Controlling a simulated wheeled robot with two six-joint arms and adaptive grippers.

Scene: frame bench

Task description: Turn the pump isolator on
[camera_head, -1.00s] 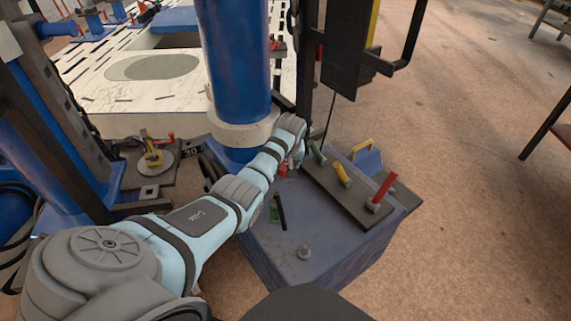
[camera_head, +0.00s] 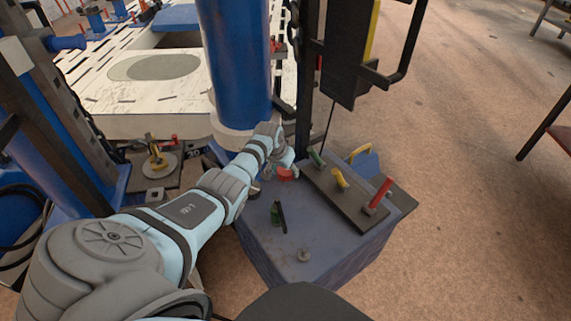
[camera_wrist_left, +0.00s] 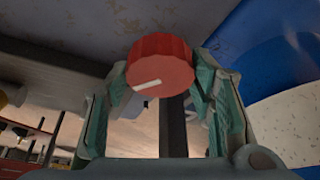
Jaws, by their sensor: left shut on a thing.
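A red round knob (camera_head: 286,174), which I take to be the pump isolator, sits on the back left of the blue-grey box top. In the left wrist view the red knob (camera_wrist_left: 160,62) fills the space between the fingertips, and a short white line on its face slants slightly at the lower left. My left gripper (camera_head: 287,167) reaches it from above and behind. In the left wrist view the left gripper (camera_wrist_left: 162,72) has its green-sided fingers shut on both sides of the knob. My right gripper is not in view.
Right of the knob, a dark plate carries a green lever (camera_head: 316,158), a yellow lever (camera_head: 340,179) and a red lever (camera_head: 379,194). A dark green handle (camera_head: 278,214) and a small grey knob (camera_head: 303,253) stand nearer. A blue column (camera_head: 232,70) rises behind.

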